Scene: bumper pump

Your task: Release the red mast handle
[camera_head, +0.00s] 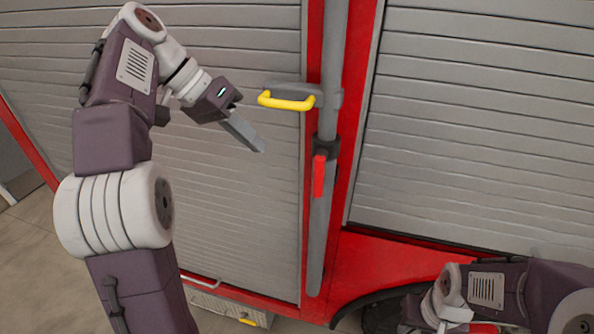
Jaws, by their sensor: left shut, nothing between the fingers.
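The red mast handle (319,176) is a short upright red lever on a dark collar around the grey vertical mast (325,225), near the middle of the head view. My left gripper (259,147) is shut and empty. It points down and right in front of the grey shutter, and in the picture it is left of and slightly above the red handle, apart from it. My right arm shows at the lower right; its gripper's fingers cannot be made out.
A yellow handle (286,101) on a grey bracket sticks out from the mast, above and right of my left gripper. Grey roller shutters (470,120) lie on both sides of the red frame (362,60). A dark wheel (382,314) and step (222,308) are below.

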